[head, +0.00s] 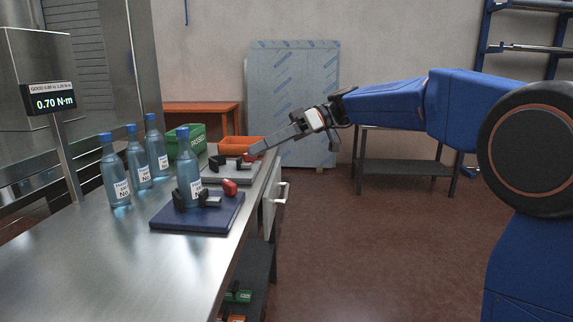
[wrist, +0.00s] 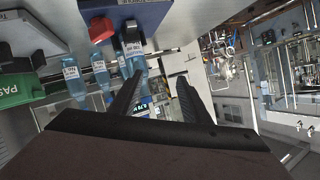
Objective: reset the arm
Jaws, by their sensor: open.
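My blue arm reaches in from the right in the head view. My gripper (head: 256,152) is at the far right edge of the steel bench (head: 110,262), above and beyond the dark blue pad. Its two dark fingers (wrist: 154,95) are spread and empty in the wrist view. A blue-capped bottle (head: 189,168) stands in the clamp on the dark blue pad (head: 170,218), apart from the gripper. The wrist view shows this bottle (wrist: 133,58) beyond the fingers, and the red clamp handle (wrist: 101,29).
Several blue-capped bottles (head: 117,175) stand at the bench's left. A grey pad (head: 236,178) with a clamp, a green bin (head: 197,137) and an orange bin (head: 238,146) lie farther back. A display (head: 52,101) reads 0.70 N·m. Open floor (head: 390,250) lies right of the bench.

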